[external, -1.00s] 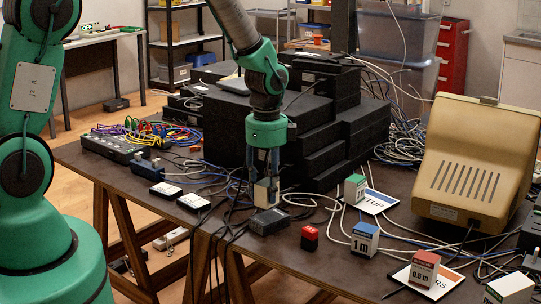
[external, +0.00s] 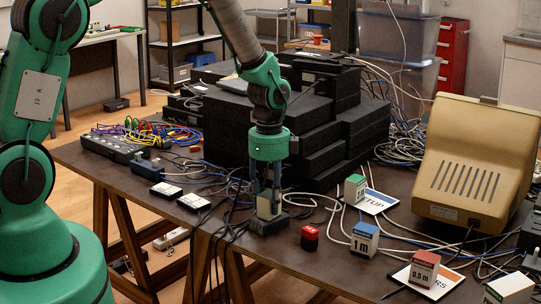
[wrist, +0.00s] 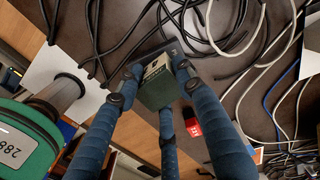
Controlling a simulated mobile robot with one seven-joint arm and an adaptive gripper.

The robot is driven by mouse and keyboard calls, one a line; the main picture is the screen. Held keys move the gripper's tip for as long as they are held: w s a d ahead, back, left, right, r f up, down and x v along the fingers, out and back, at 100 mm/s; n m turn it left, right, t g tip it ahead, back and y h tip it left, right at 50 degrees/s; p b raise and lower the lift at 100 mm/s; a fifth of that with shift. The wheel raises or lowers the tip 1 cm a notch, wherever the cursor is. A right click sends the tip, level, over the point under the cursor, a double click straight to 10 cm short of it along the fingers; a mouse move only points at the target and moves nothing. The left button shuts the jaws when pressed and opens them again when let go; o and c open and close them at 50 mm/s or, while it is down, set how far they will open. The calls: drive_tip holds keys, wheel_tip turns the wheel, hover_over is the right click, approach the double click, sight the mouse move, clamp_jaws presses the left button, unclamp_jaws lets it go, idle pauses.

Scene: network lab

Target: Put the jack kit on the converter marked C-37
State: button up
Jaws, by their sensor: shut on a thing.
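My gripper (external: 269,196) points down, its fingers shut around a small cream-sided box, which I take as the jack kit (external: 268,208). In the wrist view the box (wrist: 155,90) shows a grey-green face and a pale printed side between the fingers. A dark grey converter (external: 270,227) is directly under the box; whether they touch I cannot tell. Two more dark boxes with white labels (external: 166,190) (external: 193,202) lie to the left. No C-37 marking is readable, and the box hides part of the converter's top.
A small red box (external: 310,238), a blue 1 m box (external: 364,240), a green-topped box (external: 355,188) and a red-topped 0.5 m box (external: 424,268) stand to the right. Loose cables surround the converter. Stacked black equipment (external: 310,130) rises behind; a beige monitor (external: 470,170) is at right.

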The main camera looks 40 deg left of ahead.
sight(269, 194)
drive_tip(key=shift+f, duration=0.1)
drive_tip(key=o, duration=1.2)
drive_tip(key=shift+o, duration=0.2)
wheel_tip(269, 194, up, 12)
drive_tip(key=p, duration=0.2)
drive_tip(key=shift+p, duration=0.3)
